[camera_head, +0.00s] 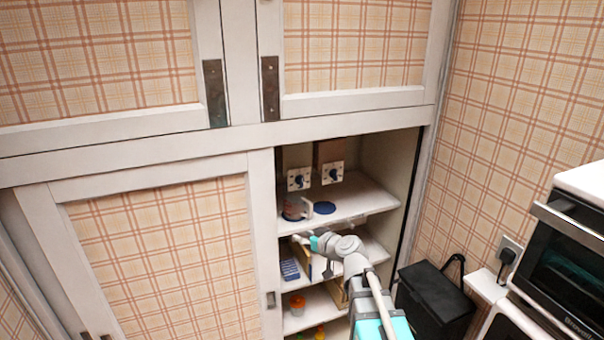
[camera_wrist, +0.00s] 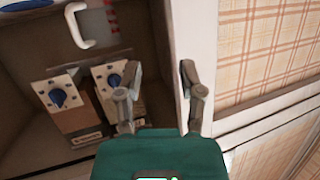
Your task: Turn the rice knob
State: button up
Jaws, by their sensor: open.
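The left knob (camera_head: 298,180) and right knob (camera_head: 332,174) show in the head view. The wrist view shows the scene roughly inverted, with one knob (camera_wrist: 58,97) at left and the other (camera_wrist: 115,80) beside my left finger. I cannot read which dispenser is rice. My gripper (camera_wrist: 160,72) is open, with nothing between its fingers. One finger partly covers the nearer dispenser; the other is by the white cabinet frame. In the head view my gripper (camera_head: 301,240) is below the upper shelf.
A clear cup with a white handle (camera_wrist: 72,28) and red marks stands on the upper shelf (camera_head: 352,202), near a blue disc (camera_head: 324,208). The cabinet frame (camera_wrist: 170,45) is close to my gripper. Lower shelves hold small items. A black bin (camera_head: 435,298) stands right.

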aim_at(302, 179)
jog(key=w+d+r+m+t+h+p, duration=0.2)
jog(key=w+d+r+t+h, duration=0.1)
jog(key=r, duration=0.6)
jog(key=w+d+t, duration=0.1)
jog(key=w+t, duration=0.1)
jog(key=w, duration=0.1)
jog(key=shift+d+m+t+p, duration=0.3)
jog(key=shift+w, duration=0.15)
jog(key=x, duration=1.3)
jog(key=shift+w+a+f, duration=0.1)
jog(key=shift+w+a, duration=0.05)
jog(key=shift+w, duration=0.15)
grip_shut()
